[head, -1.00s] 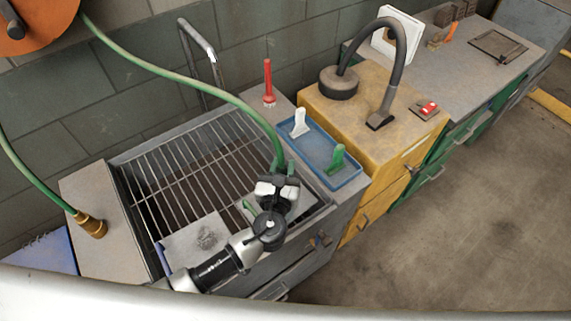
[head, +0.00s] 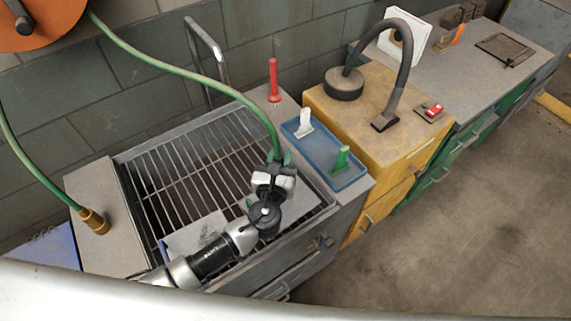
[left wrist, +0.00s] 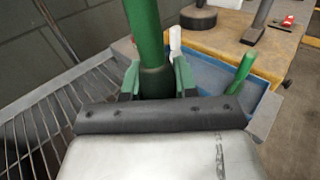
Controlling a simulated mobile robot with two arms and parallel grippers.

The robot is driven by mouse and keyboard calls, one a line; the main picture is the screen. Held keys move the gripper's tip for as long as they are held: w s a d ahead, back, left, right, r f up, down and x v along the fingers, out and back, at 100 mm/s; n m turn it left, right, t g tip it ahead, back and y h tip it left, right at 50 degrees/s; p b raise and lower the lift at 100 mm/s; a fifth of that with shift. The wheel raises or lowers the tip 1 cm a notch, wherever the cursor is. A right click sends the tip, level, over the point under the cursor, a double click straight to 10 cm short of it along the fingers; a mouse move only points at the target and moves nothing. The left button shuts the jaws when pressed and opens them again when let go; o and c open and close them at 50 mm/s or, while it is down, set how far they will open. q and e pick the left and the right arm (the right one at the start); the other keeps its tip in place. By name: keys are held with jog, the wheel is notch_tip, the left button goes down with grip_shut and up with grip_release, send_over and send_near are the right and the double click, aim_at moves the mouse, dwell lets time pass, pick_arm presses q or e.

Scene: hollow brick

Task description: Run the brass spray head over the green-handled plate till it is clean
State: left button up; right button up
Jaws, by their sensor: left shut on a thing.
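A grey plate (head: 190,238) with a dark smudge lies on the sink's wire rack, partly hidden by my left arm. A small green piece (head: 248,203) by its right side looks like its handle. My left gripper (head: 275,170) is over the right of the rack, shut on the green hose's end piece. In the left wrist view this piece (left wrist: 148,50) stands upright between the fingers (left wrist: 157,82); its lower end is hidden. A brass fitting (head: 94,221) on a green hose sits on the left ledge. I cannot tell whether brass shows at the held end. My right gripper is out of view.
A blue tray (head: 350,182) with a white tool (head: 304,122) and a green tool (head: 342,158) is right of the rack (head: 170,165). A red upright object (head: 273,80) and a metal tap (head: 205,45) stand behind. A yellow cabinet (head: 345,112) holds a dark bent arm (head: 405,60).

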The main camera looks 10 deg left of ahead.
pick_arm(q)
jog(key=w+a+b, duration=0.2)
jog(key=w+a, duration=0.6)
jog(key=w, duration=0.2)
jog(key=shift+a, duration=0.2)
dwell(0.3)
jog(key=shift+s, duration=0.1)
dwell(0.3)
jog(key=s+a+b, duration=0.6)
jog(key=s+a, duration=1.2)
jog(key=a, duration=0.3)
jog(key=shift+a, duration=0.15)
dwell(0.8)
jog(key=shift+w, duration=0.1)
